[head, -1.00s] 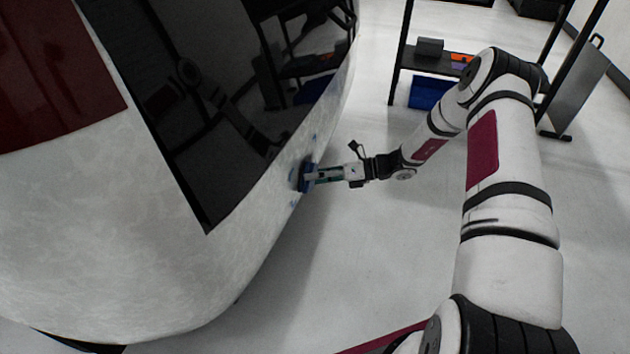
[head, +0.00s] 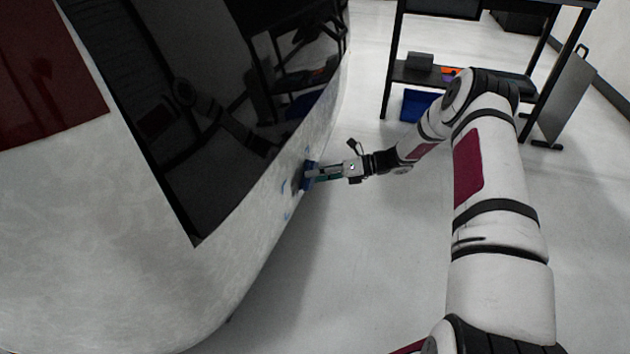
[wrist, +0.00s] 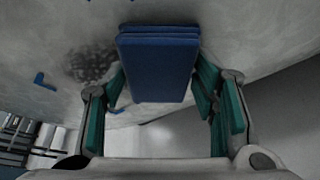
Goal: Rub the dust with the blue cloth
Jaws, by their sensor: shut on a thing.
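The blue cloth (wrist: 157,68) is a folded pad held between the green-lined fingers of my gripper (wrist: 160,92) in the wrist view. In the head view my gripper (head: 318,172) reaches left to the white curved car panel (head: 255,215), with the cloth (head: 309,176) at its surface. The cloth appears to be against the panel; exact contact is hard to tell. A dark speckled dust patch (wrist: 92,64) lies on the panel just left of the cloth in the wrist view. Part of it shows beside the cloth in the head view (head: 296,182).
Small blue marks (wrist: 44,81) are on the panel around the dust. A dark glossy window (head: 215,120) is above it. A black shelf (head: 455,75) with a blue bin (head: 420,104) stands behind my arm. The floor right of the panel is clear.

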